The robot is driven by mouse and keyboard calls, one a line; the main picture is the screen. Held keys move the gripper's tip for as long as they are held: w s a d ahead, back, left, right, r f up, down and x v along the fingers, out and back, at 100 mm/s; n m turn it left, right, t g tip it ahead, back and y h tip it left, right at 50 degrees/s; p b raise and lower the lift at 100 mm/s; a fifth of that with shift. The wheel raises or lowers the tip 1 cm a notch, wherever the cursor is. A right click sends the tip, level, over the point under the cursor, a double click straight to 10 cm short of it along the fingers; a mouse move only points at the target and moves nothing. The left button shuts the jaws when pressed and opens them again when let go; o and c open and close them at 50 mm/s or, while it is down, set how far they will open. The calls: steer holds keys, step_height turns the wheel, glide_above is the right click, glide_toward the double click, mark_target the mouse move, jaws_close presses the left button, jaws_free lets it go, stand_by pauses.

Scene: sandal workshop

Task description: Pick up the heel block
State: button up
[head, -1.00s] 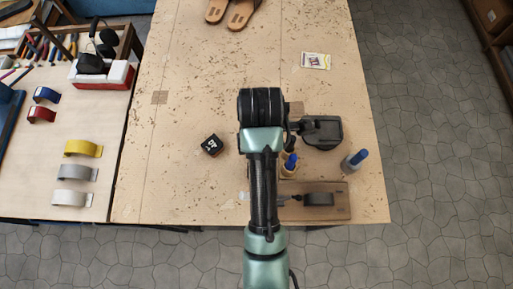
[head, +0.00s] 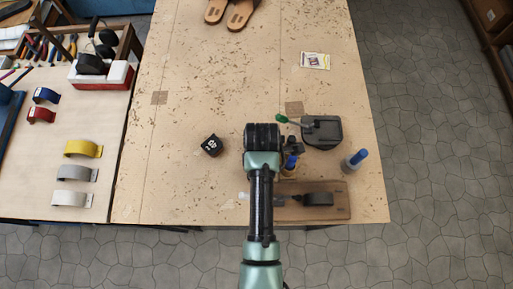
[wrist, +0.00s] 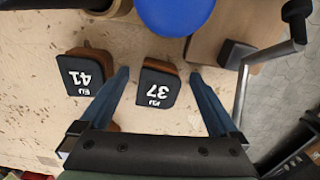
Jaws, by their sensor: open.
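Two heel blocks with black tops and brown sides stand in the wrist view. One heel block (wrist: 159,86), marked EU 37, lies between the fingers of my gripper (wrist: 160,74). The other heel block (wrist: 87,74), marked EU 41, is outside the left finger. My gripper is open, and nothing is clamped in it. I cannot tell whether either finger touches the EU 37 block. In the head view, a black block with a white mark (head: 212,145) stands left of my arm. My wrist hides what is beneath it there.
A blue-capped bottle (head: 290,164) stands close by my gripper, and another blue-capped bottle (head: 354,160) is farther right. A black device with a green-handled lever (head: 322,131) is to the right. A wooden board (head: 340,201) lies near the front edge.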

steer(key=c, duration=1.5)
steer(key=shift+o, duration=0.2)
steer(key=shift+r, duration=0.1)
